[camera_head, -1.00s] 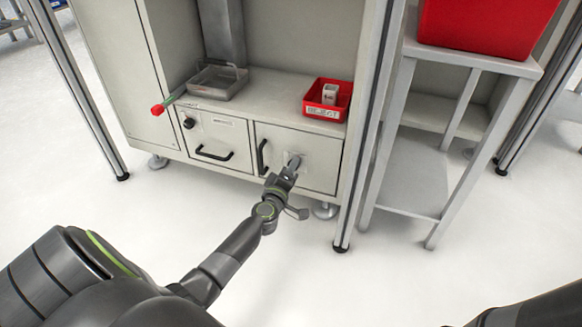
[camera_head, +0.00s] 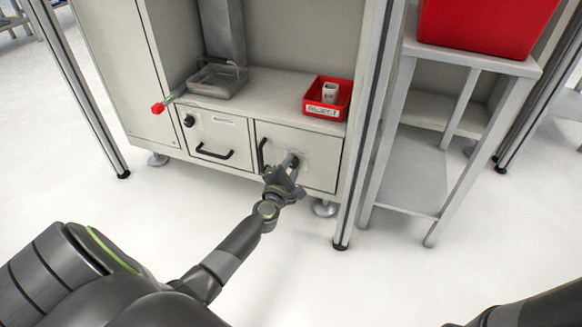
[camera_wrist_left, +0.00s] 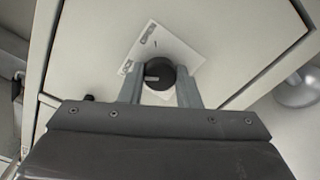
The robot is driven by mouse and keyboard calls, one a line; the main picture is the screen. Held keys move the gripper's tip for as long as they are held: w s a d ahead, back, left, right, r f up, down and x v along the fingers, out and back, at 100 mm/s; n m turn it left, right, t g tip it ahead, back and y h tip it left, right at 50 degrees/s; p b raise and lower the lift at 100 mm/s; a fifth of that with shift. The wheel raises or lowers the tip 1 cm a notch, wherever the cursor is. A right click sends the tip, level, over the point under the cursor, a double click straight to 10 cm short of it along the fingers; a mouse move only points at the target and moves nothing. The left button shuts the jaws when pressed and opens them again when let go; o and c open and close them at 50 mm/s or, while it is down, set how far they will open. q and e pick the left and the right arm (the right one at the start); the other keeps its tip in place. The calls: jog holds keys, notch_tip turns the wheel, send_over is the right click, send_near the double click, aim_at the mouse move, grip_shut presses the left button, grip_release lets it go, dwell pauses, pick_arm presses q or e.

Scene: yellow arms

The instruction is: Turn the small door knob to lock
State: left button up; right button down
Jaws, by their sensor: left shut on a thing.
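The small black door knob (camera_wrist_left: 159,74) sits on the right grey door (camera_head: 318,170), on a white label plate (camera_wrist_left: 172,45) with printed marks. In the left wrist view a light pointer mark on the knob lies roughly level across the picture. My left gripper (camera_head: 292,163) is at the knob, and its two fingers (camera_wrist_left: 160,88) are shut on the knob's sides. In the head view the fingers partly hide the knob. My right gripper is out of view; only a dark part of my right arm shows at the bottom right.
A black door handle (camera_head: 261,155) is just left of the knob. The left drawer has a handle (camera_head: 213,154) and a black knob (camera_head: 189,121). A red tray (camera_head: 343,112) and a metal tray (camera_head: 217,81) stand above. A cabinet post (camera_head: 352,205) is to the right.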

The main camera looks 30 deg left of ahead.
pick_arm(q)
jog(key=shift+n, duration=1.3)
jog(key=o, duration=1)
jog(key=shift+n, duration=0.3)
jog(key=shift+p+v, duration=0.8)
jog(key=shift+v, duration=2.95)
